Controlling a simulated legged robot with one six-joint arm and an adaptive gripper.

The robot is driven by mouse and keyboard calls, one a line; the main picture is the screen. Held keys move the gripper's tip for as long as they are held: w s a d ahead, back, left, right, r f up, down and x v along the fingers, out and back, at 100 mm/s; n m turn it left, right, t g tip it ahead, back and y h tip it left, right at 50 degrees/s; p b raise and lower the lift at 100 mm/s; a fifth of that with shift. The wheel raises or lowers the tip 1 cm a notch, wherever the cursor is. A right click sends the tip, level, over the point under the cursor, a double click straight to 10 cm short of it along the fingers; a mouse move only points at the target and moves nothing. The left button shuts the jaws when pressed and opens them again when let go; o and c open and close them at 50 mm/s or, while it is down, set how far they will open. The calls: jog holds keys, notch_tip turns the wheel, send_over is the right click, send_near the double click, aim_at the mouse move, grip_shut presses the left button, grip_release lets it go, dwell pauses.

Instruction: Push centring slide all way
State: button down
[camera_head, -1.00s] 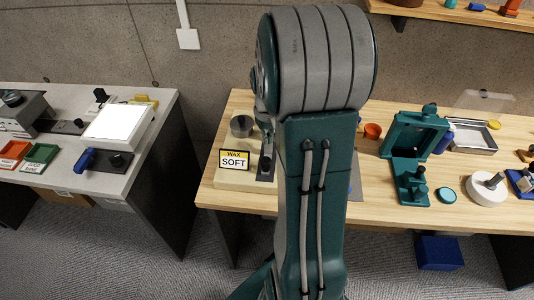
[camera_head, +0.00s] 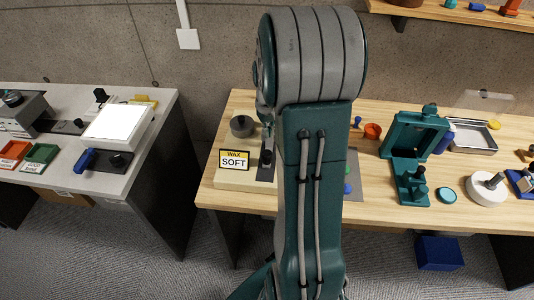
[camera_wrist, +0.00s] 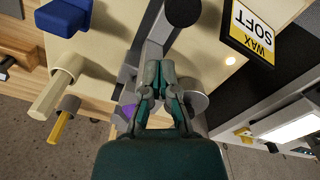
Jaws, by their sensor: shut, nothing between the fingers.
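A dark slide track with a black knob (camera_head: 267,158), which looks like the centring slide, sits on a cream base (camera_head: 240,184) beside the yellow-and-black WAX SOFT sign (camera_head: 234,160). In the wrist view the black knob (camera_wrist: 182,11) is at the top centre, on a grey bar. My gripper (camera_wrist: 155,68) is shut and empty, just below the knob in that picture. I cannot tell if it touches the slide. A grey round part (camera_wrist: 194,102) and a purple piece (camera_wrist: 127,112) show partly behind the fingers.
A grey cylinder (camera_head: 242,126) stands at the back of the cream base. A green press frame (camera_head: 412,140) and a white round piece (camera_head: 485,188) stand to the right. The wrist view shows a blue block (camera_wrist: 66,14), a cream peg (camera_wrist: 54,94) and a yellow peg (camera_wrist: 64,120).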

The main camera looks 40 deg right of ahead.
jog(key=shift+w+d, duration=0.15)
jog(key=shift+s+a, duration=0.5)
jog(key=shift+a, duration=0.1)
notch_tip(320, 180, up, 7)
dwell(0.8)
dwell(0.5)
jog(key=s+a+r+n+t, duration=0.15)
jog(key=a+r, duration=0.25)
jog(key=a, duration=0.4)
jog(key=s+a+r+n+t, duration=0.1)
jog(key=s+a+r, duration=0.1)
jog(key=a+r, duration=0.35)
jog(key=s+a+n+t, duration=0.1)
jog(key=s+a+t, duration=0.2)
jog(key=s+a, duration=0.5)
jog(key=a, duration=0.3)
jog(key=shift+s+a+f, duration=0.15)
jog(key=shift+s+a, duration=0.15)
jog(key=shift+s, duration=0.1)
